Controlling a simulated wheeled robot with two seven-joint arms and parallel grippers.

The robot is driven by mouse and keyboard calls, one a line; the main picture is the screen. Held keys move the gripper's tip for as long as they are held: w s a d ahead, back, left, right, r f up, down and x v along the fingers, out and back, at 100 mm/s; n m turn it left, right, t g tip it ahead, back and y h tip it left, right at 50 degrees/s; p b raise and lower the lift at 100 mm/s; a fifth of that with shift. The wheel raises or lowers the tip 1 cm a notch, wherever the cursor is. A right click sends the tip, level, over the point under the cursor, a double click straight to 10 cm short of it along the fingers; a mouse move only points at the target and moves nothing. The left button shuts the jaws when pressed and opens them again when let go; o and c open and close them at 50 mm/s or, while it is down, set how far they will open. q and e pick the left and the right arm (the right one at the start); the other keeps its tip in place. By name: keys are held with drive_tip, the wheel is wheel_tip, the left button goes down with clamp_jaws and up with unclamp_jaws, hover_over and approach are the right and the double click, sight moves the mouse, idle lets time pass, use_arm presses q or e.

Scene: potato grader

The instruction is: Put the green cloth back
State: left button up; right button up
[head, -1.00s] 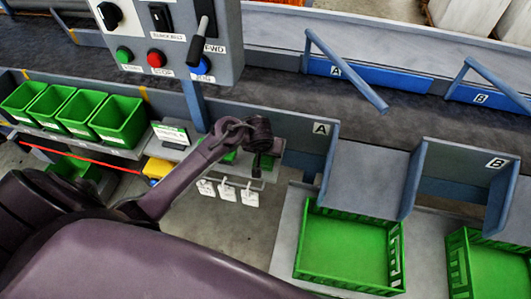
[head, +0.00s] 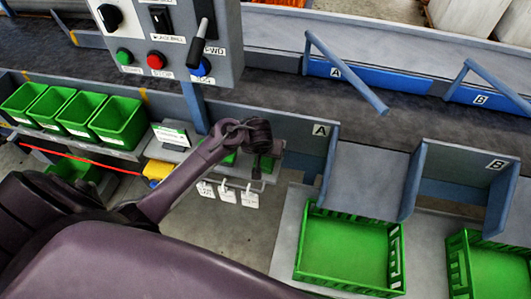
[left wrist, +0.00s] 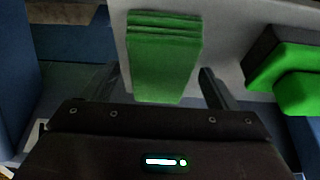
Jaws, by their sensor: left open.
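The green cloth (left wrist: 165,62) is a folded stack with its layered edge at the top of the left wrist view. It lies on a pale grey surface (left wrist: 222,28). My left gripper (left wrist: 156,82) is open, with one finger on each side of the cloth and visible gaps between fingers and cloth. In the head view my left gripper (head: 261,158) is over a small grey shelf beside chute A, with bits of green showing around it. The cloth is mostly hidden there by my arm. My right gripper is not in view.
A green and black block (left wrist: 285,65) lies right of the cloth. White tags (head: 227,195) hang from the shelf's front. A control box (head: 170,50) stands above my arm. Green bins (head: 118,120) are at left, green crates (head: 345,250) at right.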

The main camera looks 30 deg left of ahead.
use_arm(q)
drive_tip(key=p+v, duration=0.2)
drive_tip(key=v, duration=0.8)
drive_tip(key=shift+s+d, duration=0.1)
drive_tip(key=shift+s+r+p, duration=0.3)
drive_tip(key=shift+r+p, duration=0.05)
drive_tip(key=shift+r, duration=0.3)
